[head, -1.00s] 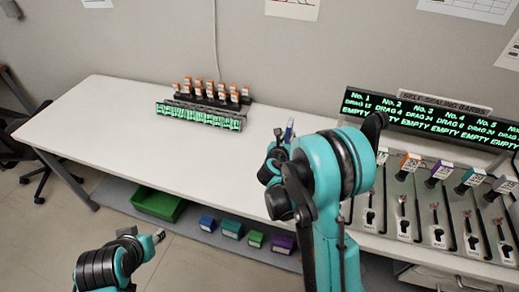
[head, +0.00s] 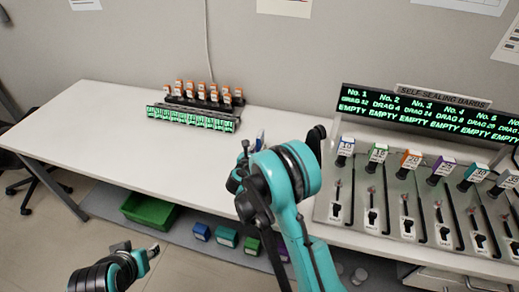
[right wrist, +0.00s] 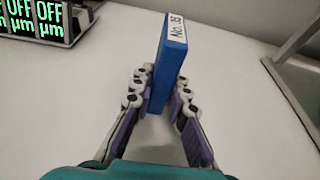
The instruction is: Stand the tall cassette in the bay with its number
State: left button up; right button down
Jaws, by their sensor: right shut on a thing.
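My right gripper (right wrist: 160,95) is shut on a tall blue cassette (right wrist: 170,60), which stands upright between its fingers in the right wrist view. A white label on its top edge reads "No." and a number that I cannot read surely. In the head view my right gripper (head: 245,165) is over the white table, partly hidden by my arm, and a bit of the blue cassette (head: 260,140) shows. My left gripper (head: 138,250) is low at the left, in front of the table; its jaw state is unclear. I cannot pick out the cassette's numbered bay.
A rack of orange-topped items (head: 205,94) stands behind a row of green displays (head: 190,120) on the table (head: 110,120). At right, a panel of levers (head: 405,205) stands below a numbered display (head: 420,112) reading EMPTY. A green bin (head: 149,210) is below the table.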

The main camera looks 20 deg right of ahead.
jog(key=c, duration=1.5)
grip_release()
jog(key=shift+f, duration=0.1)
